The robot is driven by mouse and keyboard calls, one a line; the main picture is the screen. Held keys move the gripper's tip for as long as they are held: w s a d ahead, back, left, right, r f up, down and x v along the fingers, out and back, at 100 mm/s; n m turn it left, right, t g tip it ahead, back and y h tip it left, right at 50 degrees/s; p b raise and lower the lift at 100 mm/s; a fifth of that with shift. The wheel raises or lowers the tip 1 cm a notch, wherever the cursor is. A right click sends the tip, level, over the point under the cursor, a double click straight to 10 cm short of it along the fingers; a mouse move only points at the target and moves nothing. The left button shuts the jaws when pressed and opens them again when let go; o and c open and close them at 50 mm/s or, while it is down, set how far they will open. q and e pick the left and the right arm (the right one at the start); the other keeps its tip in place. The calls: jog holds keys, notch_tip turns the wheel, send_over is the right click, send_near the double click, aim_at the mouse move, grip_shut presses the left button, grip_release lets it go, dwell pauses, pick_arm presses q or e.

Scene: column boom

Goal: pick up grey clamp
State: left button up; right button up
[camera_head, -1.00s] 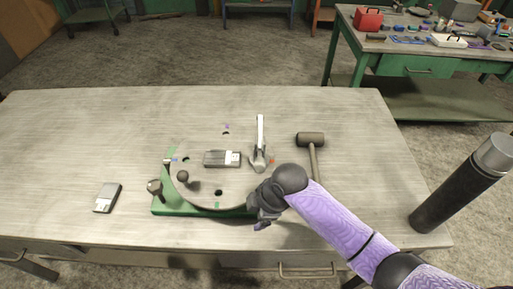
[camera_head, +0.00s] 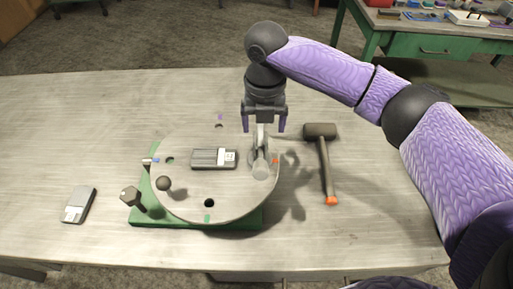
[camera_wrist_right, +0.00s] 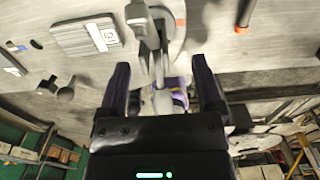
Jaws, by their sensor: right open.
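The grey clamp (camera_head: 260,165) stands on the right side of a round grey plate (camera_head: 225,205), its lever pointing up and away. It also shows at the top of the right wrist view (camera_wrist_right: 146,28). My right gripper (camera_head: 263,128) points down over the lever, open, with one purple finger on each side of it. In the right wrist view the gripper (camera_wrist_right: 160,66) has the lever between its fingers with gaps on both sides, so it does not grip it. My left gripper is not in view.
The plate sits on a green base (camera_head: 142,205). A grey block with a white label (camera_head: 208,158) lies on it, beside a black knob (camera_head: 163,183). A mallet (camera_head: 324,160) lies close on the right. Another block (camera_head: 79,205) lies left. The table's back left is clear.

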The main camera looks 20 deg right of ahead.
aim_at(260, 147)
jog(key=f, duration=0.2)
jog(key=f+b, duration=0.1)
jog(key=f, duration=0.3)
jog(key=shift+s+a+f, duration=0.3)
jog(key=shift+a+f, duration=0.05)
jog(key=shift+a, duration=0.05)
grip_shut()
